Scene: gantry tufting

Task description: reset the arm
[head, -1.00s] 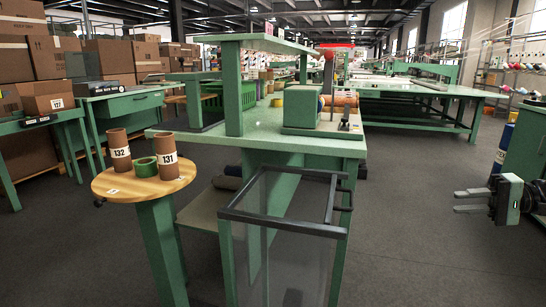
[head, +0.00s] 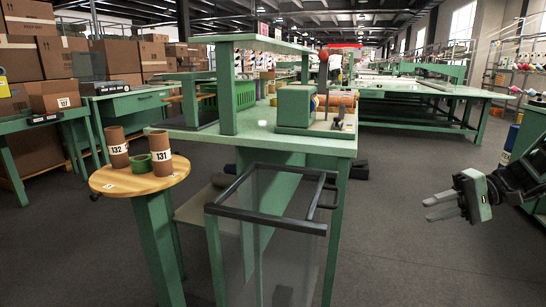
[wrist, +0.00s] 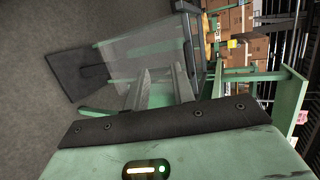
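My gripper (head: 432,208) is at the right of the head view, in free air over the floor, pointing left. Its two fingers are parallel with a gap between them, and nothing shows between them. In the wrist view the fingers (wrist: 157,88) point up the picture, apart and empty, with the clear-sided bin and green table beyond. My gripper touches nothing.
A clear-sided bin with a dark frame (head: 262,240) stands before the green workbench (head: 250,138). A round wooden stand (head: 125,183) holds brown tubes marked 132 (head: 117,148) and 131 (head: 162,155) and a green roll (head: 139,164). Open floor (head: 400,260) lies right of the bin.

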